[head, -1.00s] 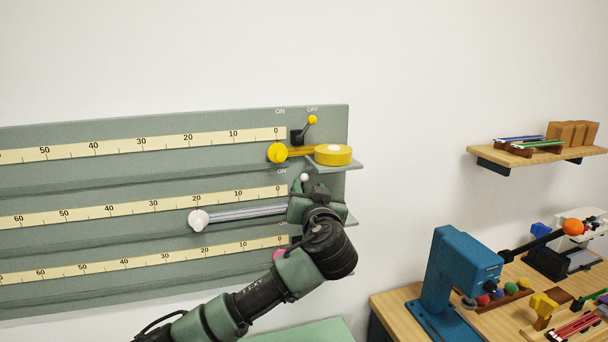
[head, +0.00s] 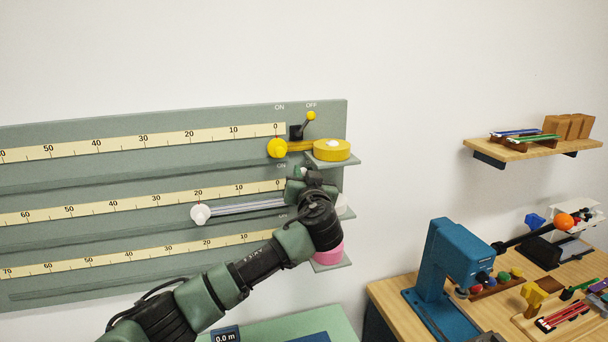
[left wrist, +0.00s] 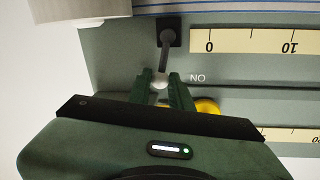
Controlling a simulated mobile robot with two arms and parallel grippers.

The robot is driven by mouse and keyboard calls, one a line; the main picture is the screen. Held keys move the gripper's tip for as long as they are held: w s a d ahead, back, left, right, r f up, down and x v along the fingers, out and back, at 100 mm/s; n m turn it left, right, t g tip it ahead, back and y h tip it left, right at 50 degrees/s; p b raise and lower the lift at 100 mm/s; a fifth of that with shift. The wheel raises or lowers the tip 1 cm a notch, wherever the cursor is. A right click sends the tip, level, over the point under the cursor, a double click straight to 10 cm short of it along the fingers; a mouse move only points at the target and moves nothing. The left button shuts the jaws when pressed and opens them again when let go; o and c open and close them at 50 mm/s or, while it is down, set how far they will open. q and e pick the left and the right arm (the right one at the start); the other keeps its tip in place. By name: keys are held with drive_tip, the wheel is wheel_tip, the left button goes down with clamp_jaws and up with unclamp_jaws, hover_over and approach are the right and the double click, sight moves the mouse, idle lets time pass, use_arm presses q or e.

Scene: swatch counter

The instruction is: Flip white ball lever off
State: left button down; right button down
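The white ball lever (left wrist: 166,52) shows upside down in the left wrist view. Its dark shaft runs from a square base to a white ball (left wrist: 160,80) beside the ON label. The lever leans slightly away from that label. My left gripper (left wrist: 163,84) has its two green fingertips on either side of the ball, with the ball filling the narrow gap, so it appears shut on it. In the head view my left gripper (head: 303,176) is at the right end of the middle row and hides most of the lever. My right gripper is not in view.
Above is a yellow ball lever (head: 311,116) tilted toward OFF, with a yellow roll (head: 331,151) on a small shelf. A pink roll (head: 328,254) sits below my wrist. A white slider knob (head: 200,215) is left. A blue machine (head: 452,270) stands on the bench at right.

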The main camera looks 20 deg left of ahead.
use_arm(q)
drive_tip(key=shift+w+d+f+m+g+b, duration=0.2)
drive_tip(key=shift+d+m+b, duration=0.1)
drive_tip(key=shift+m+b, duration=0.4)
drive_tip(key=shift+w+d+f+m+g+b, duration=0.1)
drive_tip(key=shift+w+d+m+b, duration=0.15)
drive_tip(key=shift+m+b, duration=0.5)
drive_tip(key=shift+w+d+f+m+g+b, duration=0.15)
drive_tip(key=shift+d+m+b, duration=0.15)
drive_tip(key=shift+m+b, duration=0.4)
drive_tip(key=c, duration=1.3)
unclamp_jaws()
